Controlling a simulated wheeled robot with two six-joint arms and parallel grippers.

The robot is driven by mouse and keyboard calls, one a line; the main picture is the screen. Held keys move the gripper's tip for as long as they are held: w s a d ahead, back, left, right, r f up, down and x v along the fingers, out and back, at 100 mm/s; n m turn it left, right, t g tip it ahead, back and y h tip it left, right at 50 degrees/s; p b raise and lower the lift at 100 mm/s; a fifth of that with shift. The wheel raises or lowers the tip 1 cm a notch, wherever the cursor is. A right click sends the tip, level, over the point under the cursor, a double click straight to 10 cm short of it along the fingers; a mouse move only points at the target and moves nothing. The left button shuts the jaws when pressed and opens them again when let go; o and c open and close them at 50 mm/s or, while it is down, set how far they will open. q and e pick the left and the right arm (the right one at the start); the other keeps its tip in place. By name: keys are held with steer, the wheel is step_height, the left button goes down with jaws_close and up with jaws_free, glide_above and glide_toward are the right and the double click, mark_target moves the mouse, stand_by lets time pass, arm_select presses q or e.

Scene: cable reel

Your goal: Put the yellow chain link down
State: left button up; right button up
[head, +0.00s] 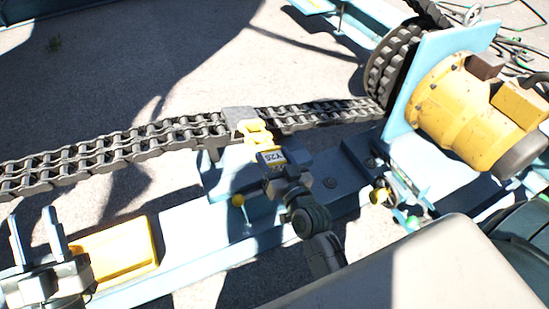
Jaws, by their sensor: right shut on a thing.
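The yellow chain link (252,127) is at the middle of the head view, against a grey bracket (238,116) on the double-row roller chain (120,148). My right gripper (258,140) reaches up from the lower middle and is shut on the link, partly hiding it. I cannot tell whether the link touches the chain. My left gripper (32,216) is at the lower left, with its two fingers upright, apart and empty. It is left of a yellow pad (118,250) on the blue frame (195,245).
The chain runs from the left edge to a dark sprocket (392,65) at the upper right. A yellow motor (455,108) stands beside it on a blue plate. Loose cables lie at the far right. Concrete floor (200,50) is open behind the chain.

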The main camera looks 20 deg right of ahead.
steer(key=shift+r+p, duration=0.55)
steer(key=shift+r, duration=0.4)
